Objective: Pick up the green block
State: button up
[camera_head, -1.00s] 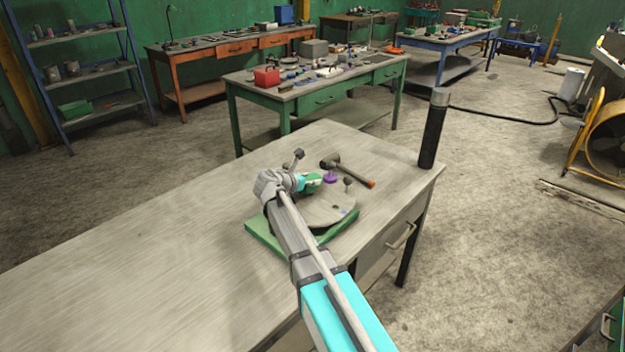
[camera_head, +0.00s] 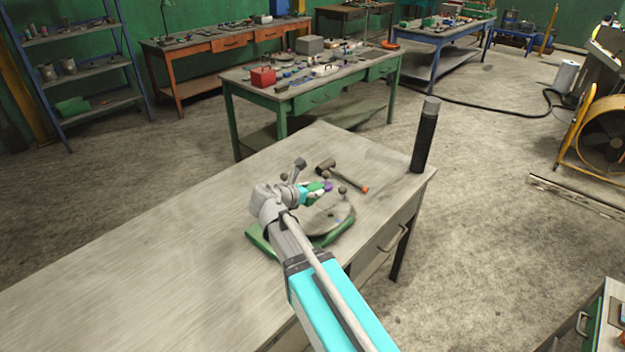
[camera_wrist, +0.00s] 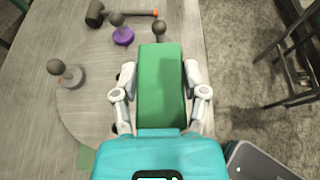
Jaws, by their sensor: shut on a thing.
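The green block (camera_wrist: 160,85) stands lengthwise between the two light grey fingers of my gripper (camera_wrist: 160,76) in the wrist view. The fingers are shut on its left and right sides. In the head view the green block (camera_head: 316,187) shows as a small green patch at the end of my arm, over the round grey disc (camera_head: 328,221). It appears to be clear of the disc. My gripper (camera_head: 312,190) is partly hidden by my own wrist in the head view.
Knobbed pieces, including a purple-based one (camera_wrist: 123,36) and a grey one (camera_wrist: 68,76), stand near the block. A hammer (camera_head: 340,174) lies behind. A tall black cylinder (camera_head: 424,140) stands at the table's right corner. The table (camera_head: 140,240) is bare on the left.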

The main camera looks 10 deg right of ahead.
jog(key=shift+s+r, duration=0.25)
jog(key=shift+s, duration=0.25)
jog(key=shift+s+r, duration=0.2)
jog(key=shift+s, duration=0.25)
dwell(0.5)
